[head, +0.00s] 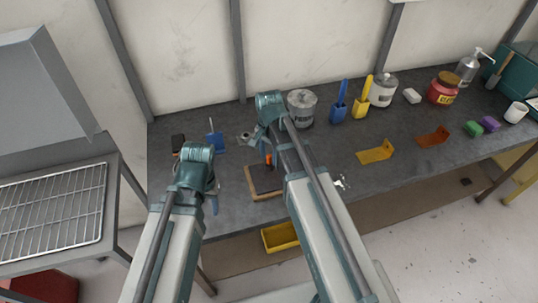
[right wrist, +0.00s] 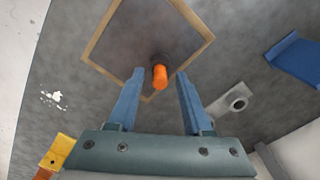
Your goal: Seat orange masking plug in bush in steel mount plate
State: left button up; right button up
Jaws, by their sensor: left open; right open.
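The orange masking plug (right wrist: 160,78) stands up from a wood-edged dark board (right wrist: 148,97), with a dark part at its base. It also shows in the head view (head: 268,158), partly behind my right arm. My right gripper (right wrist: 160,74) is open above the plug, and its blue fingers appear on either side of it in the picture; no contact is visible. A grey steel mount plate with a round bush (right wrist: 236,103) lies right of the board in the right wrist view. It is small in the head view (head: 245,138). My left gripper (head: 213,200) is open and empty near the bench's front left.
A blue piece (head: 216,139) lies behind the board. Yellow (head: 376,152) and orange brackets (head: 432,137) lie to the right. A yellow bin (head: 280,238) is below the front edge.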

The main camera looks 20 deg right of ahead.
aim_at(269, 155)
notch_tip(269, 155, up, 12)
jog(key=p, duration=1.2)
jog(key=s+a+n+h, duration=0.1)
jog(key=s+a+n, duration=0.9)
jog(key=s+n, duration=0.4)
jog(key=shift+s+a, duration=0.15)
jog(key=shift+a, duration=0.05)
notch_tip(269, 155, down, 9)
jog(key=b, duration=1)
jog(key=shift+f, duration=0.2)
